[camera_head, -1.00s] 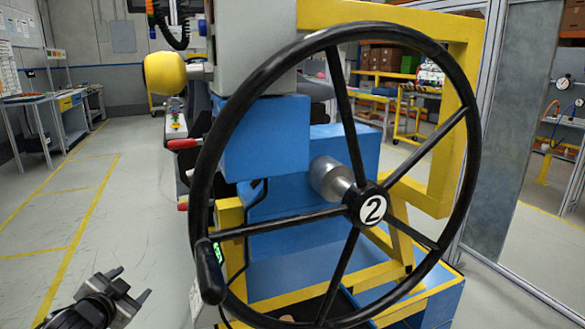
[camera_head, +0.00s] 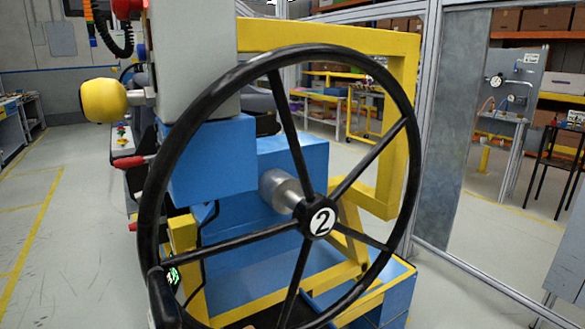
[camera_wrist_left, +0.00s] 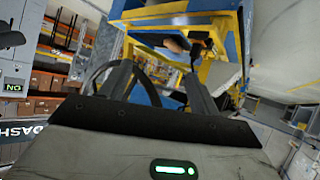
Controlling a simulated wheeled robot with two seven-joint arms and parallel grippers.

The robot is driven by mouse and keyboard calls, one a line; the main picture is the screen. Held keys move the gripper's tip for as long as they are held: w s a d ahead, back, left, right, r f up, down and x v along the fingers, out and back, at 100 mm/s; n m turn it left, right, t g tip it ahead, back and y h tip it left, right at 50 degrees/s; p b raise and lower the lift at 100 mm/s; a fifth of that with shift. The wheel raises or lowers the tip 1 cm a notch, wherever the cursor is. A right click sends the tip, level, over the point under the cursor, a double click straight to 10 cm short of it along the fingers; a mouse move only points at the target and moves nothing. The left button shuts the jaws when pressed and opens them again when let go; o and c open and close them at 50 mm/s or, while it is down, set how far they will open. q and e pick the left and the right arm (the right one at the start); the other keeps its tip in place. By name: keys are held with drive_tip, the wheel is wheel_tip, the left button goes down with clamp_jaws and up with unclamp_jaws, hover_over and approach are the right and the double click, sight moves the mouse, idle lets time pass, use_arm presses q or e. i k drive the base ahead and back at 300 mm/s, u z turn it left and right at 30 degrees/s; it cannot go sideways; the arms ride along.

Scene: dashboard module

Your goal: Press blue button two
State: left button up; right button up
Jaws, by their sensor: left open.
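No blue button can be made out in either view. A large black handwheel (camera_head: 398,185) with a white round "2" label (camera_head: 322,221) at its hub stands in front of a blue and yellow machine (camera_head: 215,155). A small panel with green, yellow and red controls (camera_head: 122,138) shows behind the wheel at the left; its details are too small to tell. My right gripper is in neither view.
A yellow rounded knob (camera_head: 103,101) and red handles (camera_head: 134,162) stick out at the machine's left. Open floor (camera_head: 70,230) with yellow lines lies to the left. A metal-framed partition (camera_head: 450,120) stands to the right, with a gauge stand and tables behind it.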

sight(141, 49)
drive_tip(key=k, duration=0.4)
drive_tip(key=u, duration=1)
drive_tip(key=i, duration=0.6)
drive_tip(key=z, duration=0.45)
